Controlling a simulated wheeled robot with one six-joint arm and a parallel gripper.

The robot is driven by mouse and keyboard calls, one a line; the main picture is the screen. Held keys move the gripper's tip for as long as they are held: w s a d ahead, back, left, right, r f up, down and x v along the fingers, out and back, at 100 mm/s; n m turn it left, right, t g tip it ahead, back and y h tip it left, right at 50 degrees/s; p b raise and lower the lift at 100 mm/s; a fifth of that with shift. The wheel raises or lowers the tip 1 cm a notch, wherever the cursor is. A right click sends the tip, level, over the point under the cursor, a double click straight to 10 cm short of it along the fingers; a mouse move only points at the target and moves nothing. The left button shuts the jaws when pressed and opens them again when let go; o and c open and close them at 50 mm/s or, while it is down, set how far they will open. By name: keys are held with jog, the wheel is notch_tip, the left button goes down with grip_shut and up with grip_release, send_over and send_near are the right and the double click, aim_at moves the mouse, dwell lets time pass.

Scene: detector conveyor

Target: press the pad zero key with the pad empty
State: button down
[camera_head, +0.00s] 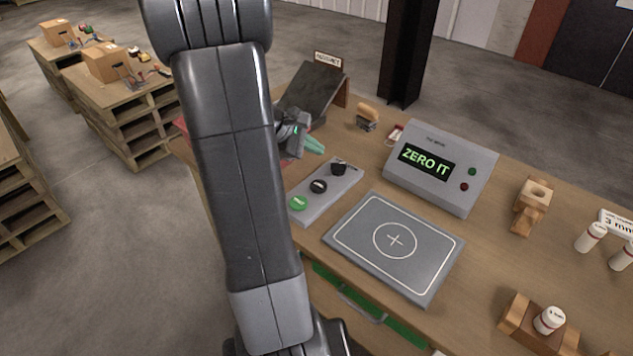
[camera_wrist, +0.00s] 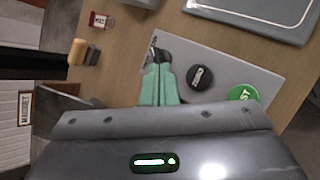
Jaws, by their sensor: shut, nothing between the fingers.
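The grey pad (camera_head: 360,222) with a white circle and cross lies flat on the bench and is empty; its edge shows in the wrist view (camera_wrist: 245,20). Beside it a grey key panel (camera_head: 326,205) carries a green key (camera_head: 298,202), a black round control (camera_head: 318,186) and a taller dark control (camera_head: 338,167) at its far end. My gripper (camera_head: 321,149) has teal fingers, shut and empty. In the wrist view my fingertips (camera_wrist: 158,68) overlap the dark control, partly hiding it; contact cannot be told.
A display box (camera_head: 480,170) reading "ZERO IT" stands behind the pad. A dark sloped stand (camera_head: 312,88) is beyond my gripper. A wooden-handled stamp (camera_head: 367,116), wooden holders (camera_head: 532,205) and white bottles (camera_head: 590,238) stand on the bench. The dark post (camera_head: 405,50) rises behind.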

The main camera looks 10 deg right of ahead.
jog(key=b, duration=0.6)
send_over(315, 186)
notch_tip(315, 186, down, 8)
jog(key=shift+r, duration=0.2)
jog(key=shift+f+b, duration=0.5)
jog(key=shift+f, duration=0.15)
jog(key=shift+f, duration=0.15)
dwell(1.1)
jog(key=shift+f+b, duration=0.25)
jog(key=shift+b, duration=0.25)
jog(key=shift+f+b, duration=0.45)
dwell(0.4)
jog(key=shift+a+r, duration=0.1)
jog(key=shift+r+p, duration=0.6)
jog(key=shift+r, duration=0.2)
